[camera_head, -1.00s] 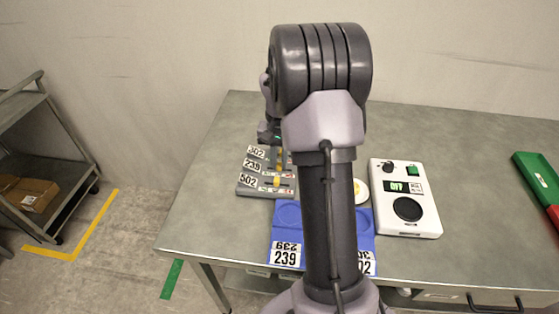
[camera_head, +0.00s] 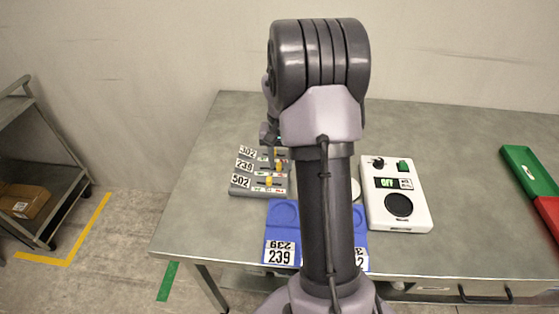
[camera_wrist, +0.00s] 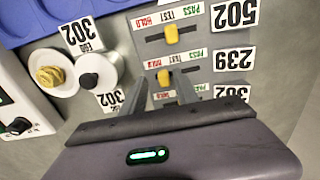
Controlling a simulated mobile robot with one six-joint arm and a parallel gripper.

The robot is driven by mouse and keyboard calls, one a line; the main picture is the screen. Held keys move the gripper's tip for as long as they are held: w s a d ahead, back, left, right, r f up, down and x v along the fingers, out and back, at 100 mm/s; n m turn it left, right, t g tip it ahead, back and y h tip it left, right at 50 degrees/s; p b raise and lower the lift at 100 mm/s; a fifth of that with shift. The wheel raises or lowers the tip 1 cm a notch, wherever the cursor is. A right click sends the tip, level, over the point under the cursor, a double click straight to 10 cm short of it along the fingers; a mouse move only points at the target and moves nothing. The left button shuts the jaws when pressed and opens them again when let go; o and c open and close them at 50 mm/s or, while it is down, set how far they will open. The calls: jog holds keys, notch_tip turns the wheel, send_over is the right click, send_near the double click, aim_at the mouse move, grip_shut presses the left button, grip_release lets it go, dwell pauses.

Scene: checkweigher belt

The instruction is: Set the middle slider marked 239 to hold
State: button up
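The slider block (camera_head: 246,193) stands at the table's left, with rows marked 302, 239 and 502. In the wrist view, the middle slider's yellow knob (camera_wrist: 164,77) sits left of mid-slot, between the HOLD and TEST marks. HOLD is at the left end in this view and PASS at the right. The 502 knob (camera_wrist: 171,35) is near mid-slot, at TEST. The 302 row is mostly hidden by my gripper. My gripper (camera_wrist: 158,82) is open, its two fingers apart on either side of the 239 knob; contact cannot be told.
A blue tray (camera_head: 281,218) with number cards lies in front of the block. A white control box (camera_head: 413,218) stands to the right. Green and red bins (camera_head: 528,170) are far right.

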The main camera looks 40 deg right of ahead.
jog(key=shift+w, duration=0.1)
notch_tip(320, 180, up, 17)
jog(key=p, duration=0.7)
jog(key=shift+r+p, duration=0.2)
jog(key=shift+p, duration=0.1)
